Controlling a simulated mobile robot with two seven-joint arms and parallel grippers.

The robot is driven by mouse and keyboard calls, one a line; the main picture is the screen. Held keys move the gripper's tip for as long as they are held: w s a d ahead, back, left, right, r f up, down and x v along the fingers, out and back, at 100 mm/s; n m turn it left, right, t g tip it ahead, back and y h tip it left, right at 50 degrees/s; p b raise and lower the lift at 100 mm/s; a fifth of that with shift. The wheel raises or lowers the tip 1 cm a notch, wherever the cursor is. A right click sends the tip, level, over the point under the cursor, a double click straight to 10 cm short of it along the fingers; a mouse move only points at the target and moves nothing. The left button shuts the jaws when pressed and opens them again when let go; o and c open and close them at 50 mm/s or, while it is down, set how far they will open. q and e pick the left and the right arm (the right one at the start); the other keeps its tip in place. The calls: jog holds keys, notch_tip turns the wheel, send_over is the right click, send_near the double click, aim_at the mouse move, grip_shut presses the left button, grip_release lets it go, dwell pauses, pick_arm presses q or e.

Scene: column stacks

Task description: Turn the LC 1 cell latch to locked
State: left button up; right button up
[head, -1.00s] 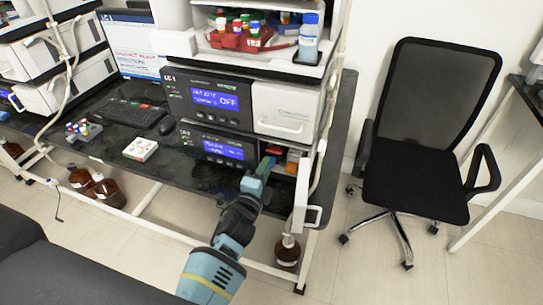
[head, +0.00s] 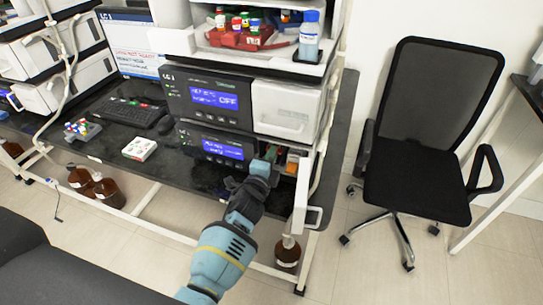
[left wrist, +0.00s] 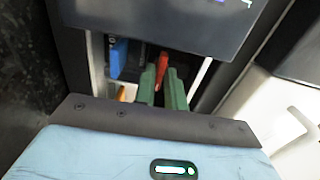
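The LC 1 unit (head: 213,98) is the upper of two dark front panels with blue screens, and its display reads OFF. Below its neighbouring panel, at the right, is an open compartment, whose white door (head: 301,197) stands swung out. My left gripper (head: 265,167) reaches into this compartment. In the left wrist view its two green fingers (left wrist: 162,88) stand close together on either side of a thin red lever (left wrist: 163,66), which looks like the latch. The red lever nearly fills the gap and leans slightly. In the head view the gripper hides it. My right gripper is out of view.
A blue part (left wrist: 119,57) and an orange part (left wrist: 127,92) sit left of the fingers inside the compartment. A white box (head: 139,149), a keyboard (head: 128,111) and a mouse (head: 166,125) lie on the bench. A brown bottle (head: 287,253) stands below. A black chair (head: 420,180) is at the right.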

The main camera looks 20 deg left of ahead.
pick_arm(q)
grip_shut()
jog(key=shift+n, duration=0.4)
jog(key=n, duration=0.7)
jog(key=shift+n, duration=0.3)
jog(key=n, duration=0.6)
jog(key=shift+p, duration=0.4)
jog(key=shift+n, duration=1.6)
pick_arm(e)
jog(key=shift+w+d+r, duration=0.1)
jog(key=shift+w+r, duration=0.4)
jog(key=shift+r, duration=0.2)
pick_arm(q)
jog(key=shift+n, duration=0.3)
